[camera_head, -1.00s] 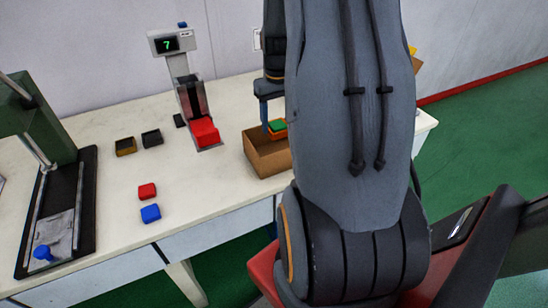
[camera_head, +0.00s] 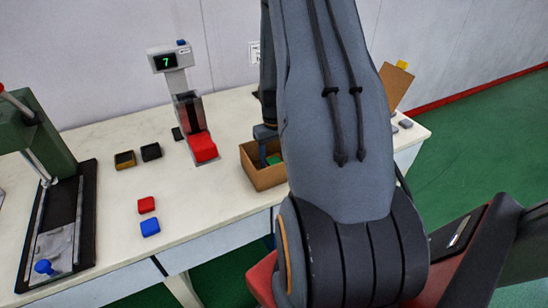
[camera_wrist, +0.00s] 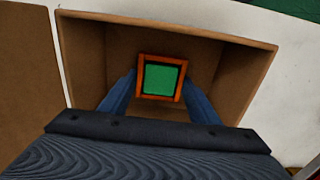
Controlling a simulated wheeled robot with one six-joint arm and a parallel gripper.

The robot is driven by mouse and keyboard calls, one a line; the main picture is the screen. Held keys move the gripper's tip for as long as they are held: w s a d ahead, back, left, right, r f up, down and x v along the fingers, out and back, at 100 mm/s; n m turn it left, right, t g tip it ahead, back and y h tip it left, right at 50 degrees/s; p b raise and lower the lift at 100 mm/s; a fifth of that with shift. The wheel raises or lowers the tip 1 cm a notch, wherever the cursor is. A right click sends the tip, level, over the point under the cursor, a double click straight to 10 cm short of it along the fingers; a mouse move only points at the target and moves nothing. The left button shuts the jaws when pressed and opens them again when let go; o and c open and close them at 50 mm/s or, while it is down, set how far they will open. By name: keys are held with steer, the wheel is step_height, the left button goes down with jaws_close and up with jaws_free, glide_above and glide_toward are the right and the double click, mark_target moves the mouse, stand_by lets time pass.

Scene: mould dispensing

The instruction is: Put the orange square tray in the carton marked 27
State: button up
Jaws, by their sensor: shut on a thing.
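The orange square tray (camera_wrist: 142,95) has a green filling (camera_wrist: 161,79) and shows in the middle of the wrist view, between my two blue fingers. My gripper (camera_wrist: 160,98) is shut on it, down inside an open cardboard carton (camera_wrist: 200,31). In the head view the carton (camera_head: 264,178) stands near the table's front edge, partly behind my arm. There only a little green of the filling (camera_head: 273,160) shows, and my gripper (camera_head: 268,150) is mostly hidden. No number is visible on the carton. I cannot tell whether the tray touches the carton floor.
A dispenser with a display reading 7 (camera_head: 166,62) and a red block (camera_head: 203,148) stands left of the carton. Red (camera_head: 146,205) and blue (camera_head: 150,227) pieces and two dark trays (camera_head: 151,152) lie further left. A green press (camera_head: 40,140) is at far left. Another cardboard flap (camera_head: 396,85) shows at right.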

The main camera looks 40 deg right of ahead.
steer(key=o, duration=1.2)
steer(key=shift+f, duration=0.1)
steer(key=shift+r+b, duration=1.6)
steer(key=shift+r, duration=4.6)
steer(key=s+a+r+n, duration=0.1)
steer(key=s+a, duration=0.2)
steer(key=a, duration=0.6)
steer(key=s+a+r+n, duration=0.1)
steer(key=s+a, duration=0.2)
steer(key=a, duration=0.7)
steer(key=s+a+r+t, duration=0.1)
steer(key=s+a, duration=0.3)
steer(key=a, duration=0.5)
steer(key=shift+a+r+n, duration=0.25)
steer(key=shift+a+n, duration=0.05)
steer(key=shift+n, duration=0.1)
